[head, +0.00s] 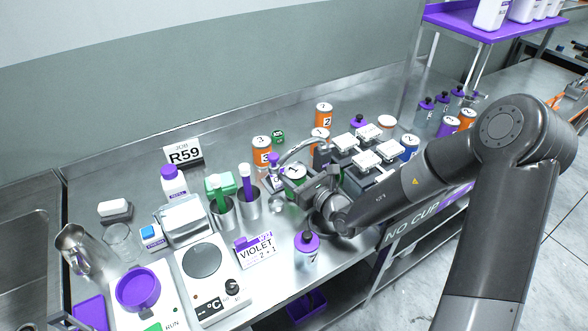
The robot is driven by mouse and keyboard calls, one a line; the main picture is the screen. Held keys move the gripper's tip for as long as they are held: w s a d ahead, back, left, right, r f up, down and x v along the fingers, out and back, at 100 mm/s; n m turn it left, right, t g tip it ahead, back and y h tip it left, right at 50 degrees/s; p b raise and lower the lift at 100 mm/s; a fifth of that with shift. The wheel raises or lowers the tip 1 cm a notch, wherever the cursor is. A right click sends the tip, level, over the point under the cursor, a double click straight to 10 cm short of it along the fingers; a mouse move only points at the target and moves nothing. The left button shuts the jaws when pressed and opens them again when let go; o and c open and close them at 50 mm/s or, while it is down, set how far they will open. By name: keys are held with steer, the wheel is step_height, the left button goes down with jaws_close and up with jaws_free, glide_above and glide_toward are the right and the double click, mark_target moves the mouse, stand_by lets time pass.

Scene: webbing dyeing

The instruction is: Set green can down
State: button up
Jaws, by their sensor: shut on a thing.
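The green can (295,170) shows a pale lid with a dark numeral and a green edge. It is between the fingers of my gripper (290,181), which is shut on it. The gripper and wrist hide most of the can's body. I cannot tell whether its base touches the steel bench (345,262) or hangs just above it.
Orange cans (262,151) stand behind the gripper. White-topped blocks (366,160) crowd its right. Metal cups (248,199) with green and purple tools are left. A purple-capped bottle (307,248) and a VIOLET card (256,251) stand in front. A small green box (278,137) is behind.

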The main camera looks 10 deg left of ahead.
mark_target(303, 180)
steer(key=shift+f, duration=0.2)
steer(key=o, duration=1.2)
steer(key=shift+r, duration=0.1)
steer(key=shift+d, duration=0.15)
steer(key=shift+o, duration=0.5)
steer(key=shift+v, duration=1.9)
